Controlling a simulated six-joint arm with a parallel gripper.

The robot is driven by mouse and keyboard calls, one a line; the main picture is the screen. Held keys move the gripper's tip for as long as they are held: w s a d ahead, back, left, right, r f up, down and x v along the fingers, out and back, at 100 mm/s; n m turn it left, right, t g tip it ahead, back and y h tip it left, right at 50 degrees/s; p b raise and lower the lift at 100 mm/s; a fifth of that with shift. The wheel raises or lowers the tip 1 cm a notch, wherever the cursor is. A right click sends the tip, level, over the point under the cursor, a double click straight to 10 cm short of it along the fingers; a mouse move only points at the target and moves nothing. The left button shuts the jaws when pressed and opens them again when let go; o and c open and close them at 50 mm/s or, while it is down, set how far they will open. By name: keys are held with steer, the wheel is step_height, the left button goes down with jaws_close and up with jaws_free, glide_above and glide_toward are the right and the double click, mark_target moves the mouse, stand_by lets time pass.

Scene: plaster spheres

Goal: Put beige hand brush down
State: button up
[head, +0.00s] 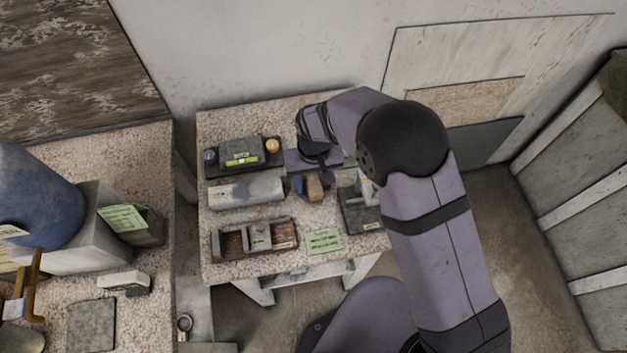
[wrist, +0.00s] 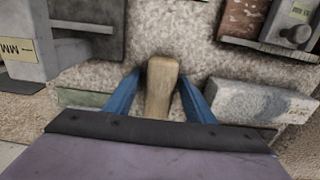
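The beige hand brush (wrist: 161,88) lies between the two blue fingers of my gripper (wrist: 161,76) in the wrist view. Narrow gaps show between the brush and the fingers, so the gripper looks open around it. The lower part of the brush is hidden behind the gripper body. In the head view, the brush shows as a small beige block (head: 314,188) beside a blue finger, low over the speckled table (head: 285,212). I cannot tell for sure whether its underside touches the table.
A grey-white block (head: 240,194) stands close to the left. A brown compartment tray (head: 230,244) and a green note (head: 324,241) lie at the front. A dark-based grey stand (head: 352,216) is at the right. A dark tray (head: 222,166) sits at the back left.

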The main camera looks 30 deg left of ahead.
mark_target(314, 181)
step_height(314, 181, up, 12)
steer(key=b, duration=0.4)
steer(key=shift+r, duration=0.2)
stand_by(0.5)
steer(key=s+d+f+m+g+h+b, duration=0.1)
steer(key=s+d+f+b, duration=0.15)
steer(key=d, duration=0.35)
steer(key=s+d+f+m+h+b, duration=0.1)
steer(key=s+d+f+b, duration=0.1)
steer(key=d+b, duration=0.3)
steer(key=w+d+r+m+t+y+p, duration=0.1)
steer(key=d+m+p, duration=0.6)
steer(key=d, duration=2.1)
steer(key=shift+w+d+r+y+p, duration=0.2)
steer(key=shift+w+r+y+p, duration=0.25)
steer(key=shift+r, duration=0.3)
steer(key=shift+o, duration=0.4)
steer(key=shift+s, duration=0.1)
